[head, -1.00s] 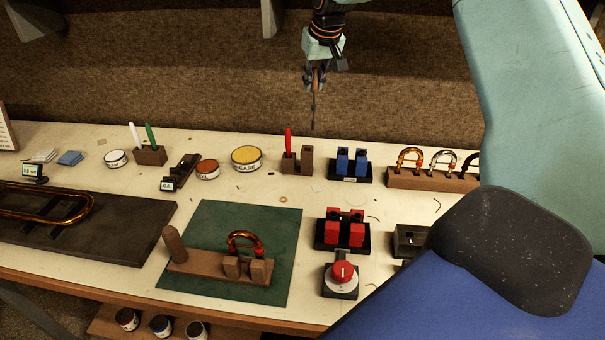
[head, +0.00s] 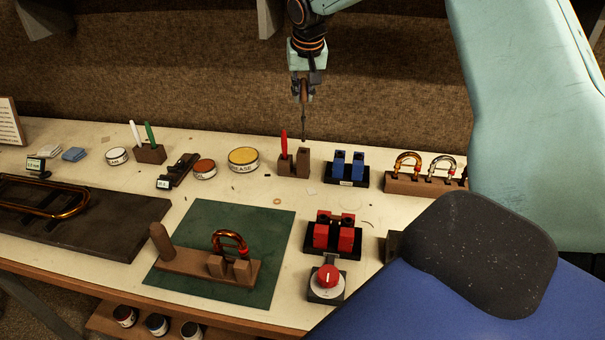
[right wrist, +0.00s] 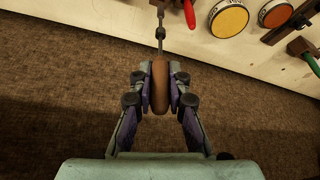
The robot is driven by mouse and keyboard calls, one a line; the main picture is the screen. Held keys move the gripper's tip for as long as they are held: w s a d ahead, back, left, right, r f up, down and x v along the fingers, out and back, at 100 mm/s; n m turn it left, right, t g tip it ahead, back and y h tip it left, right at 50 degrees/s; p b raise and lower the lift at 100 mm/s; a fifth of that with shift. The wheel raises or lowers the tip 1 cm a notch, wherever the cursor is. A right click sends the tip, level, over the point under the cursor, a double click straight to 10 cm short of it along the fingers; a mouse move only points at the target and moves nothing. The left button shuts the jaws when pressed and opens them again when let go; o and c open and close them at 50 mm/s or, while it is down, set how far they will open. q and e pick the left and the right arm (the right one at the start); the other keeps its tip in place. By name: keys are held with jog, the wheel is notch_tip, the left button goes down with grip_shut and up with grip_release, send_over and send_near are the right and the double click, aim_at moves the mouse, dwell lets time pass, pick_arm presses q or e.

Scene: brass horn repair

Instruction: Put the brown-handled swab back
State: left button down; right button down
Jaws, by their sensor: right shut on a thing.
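My right gripper (head: 304,92) is shut on the brown-handled swab (head: 303,112). The swab hangs upright with its thin dark shaft pointing down. In the right wrist view, both fingers of the gripper (right wrist: 160,88) clasp the brown handle (right wrist: 160,100), and the shaft extends toward the top edge. The wooden swab holder (head: 287,170) stands near the back of the bench with a red-handled swab (head: 284,145) in its left part. The swab's lower end appears just above the holder's right part; I cannot tell if it touches. My left gripper is not in view.
A yellow-lidded grease tin (head: 243,156) stands left of the holder, and a blue block stand (head: 347,170) stands right of it. A wooden rack with curved tubes (head: 405,182) is farther right. Red blocks (head: 334,232) and a green mat (head: 210,270) lie in front.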

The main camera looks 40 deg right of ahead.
aim_at(303, 118)
jog(key=shift+a, duration=0.35)
notch_tip(303, 118, down, 8)
jog(key=shift+d+r, duration=0.15)
jog(key=shift+r, duration=0.1)
jog(key=f, duration=0.2)
jog(key=shift+s+d+f, duration=0.15)
jog(key=shift+s+f, duration=0.15)
jog(key=c, duration=1.8)
grip_release()
jog(key=shift+f, duration=0.1)
jog(key=o, duration=0.4)
jog(key=shift+w, duration=0.3)
jog(key=shift+c, duration=0.2)
jog(key=shift+o, duration=0.7)
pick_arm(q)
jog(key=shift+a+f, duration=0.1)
pick_arm(e)
jog(key=shift+s+r, duration=0.2)
jog(key=shift+r, duration=0.05)
